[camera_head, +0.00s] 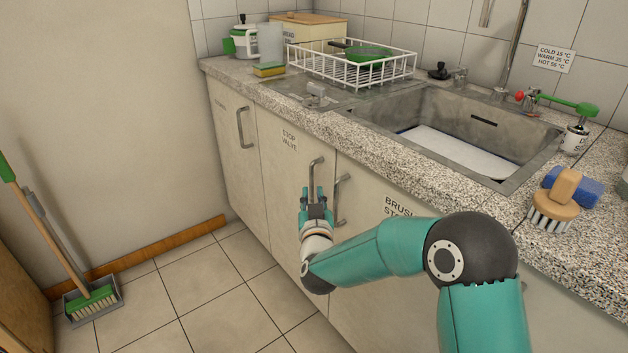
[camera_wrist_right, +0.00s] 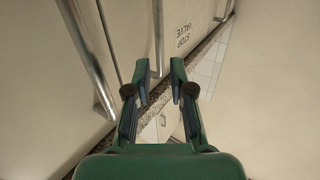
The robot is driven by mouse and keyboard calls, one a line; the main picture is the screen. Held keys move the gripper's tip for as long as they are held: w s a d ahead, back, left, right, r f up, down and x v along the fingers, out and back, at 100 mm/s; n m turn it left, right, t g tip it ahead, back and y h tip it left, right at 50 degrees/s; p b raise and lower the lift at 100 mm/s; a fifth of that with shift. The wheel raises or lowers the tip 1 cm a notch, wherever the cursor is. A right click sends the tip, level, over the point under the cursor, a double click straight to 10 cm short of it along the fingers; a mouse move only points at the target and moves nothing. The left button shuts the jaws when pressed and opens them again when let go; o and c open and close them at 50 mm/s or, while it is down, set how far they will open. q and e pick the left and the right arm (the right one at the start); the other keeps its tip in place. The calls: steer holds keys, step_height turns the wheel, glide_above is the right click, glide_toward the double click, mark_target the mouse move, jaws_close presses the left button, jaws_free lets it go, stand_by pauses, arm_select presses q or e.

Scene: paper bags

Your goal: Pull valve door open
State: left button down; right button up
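The valve door (camera_head: 285,170) is a pale cabinet door labelled "STOP VALVE", and it looks shut. Its upright metal handle (camera_head: 313,172) is near the door's right edge. My right gripper (camera_head: 317,192) is open, fingers up, at this handle's lower part. In the right wrist view, the handle (camera_wrist_right: 158,35) lines up with the gap between the open fingertips (camera_wrist_right: 160,72). No finger is seen closed on it, and I cannot tell whether they touch. The upside-down label shows on the door (camera_wrist_right: 183,38). My left gripper is not in view.
The brush-store door's handle (camera_head: 341,198) is close on the right; it also shows in the right wrist view (camera_wrist_right: 92,58). Another door handle (camera_head: 240,128) is to the left. The counter edge (camera_head: 270,105) overhangs. The tiled floor (camera_head: 220,300) before the doors is clear; a broom (camera_head: 90,298) stands left.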

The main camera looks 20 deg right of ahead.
mark_target(311, 181)
steer(key=x, duration=0.7)
steer(key=shift+w, duration=0.2)
jaws_close()
